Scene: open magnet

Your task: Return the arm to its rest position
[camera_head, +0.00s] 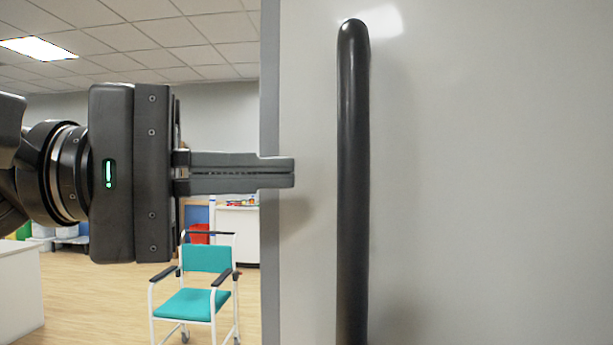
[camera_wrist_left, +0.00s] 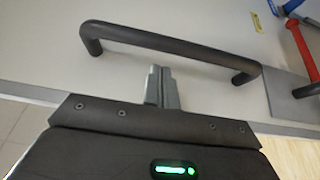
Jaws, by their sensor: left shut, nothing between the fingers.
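My left gripper (camera_head: 294,172) comes in from the left in the head view, level, its two fingers together with nothing between them. Its fingertips are in front of the left edge of a grey door (camera_head: 460,180), left of and apart from a long black upright handle (camera_head: 353,190). In the left wrist view the shut fingers (camera_wrist_left: 162,72) point towards the black bar handle (camera_wrist_left: 170,45), which crosses above them. Whether they touch the door cannot be told. My right gripper is in neither view.
The door fills the right half of the head view. Left of its edge is a room with a teal chair (camera_head: 207,285), a white counter (camera_head: 20,290) and open wooden floor. In the left wrist view a red-handled tool (camera_wrist_left: 303,48) and a blue item (camera_wrist_left: 290,7) show at upper right.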

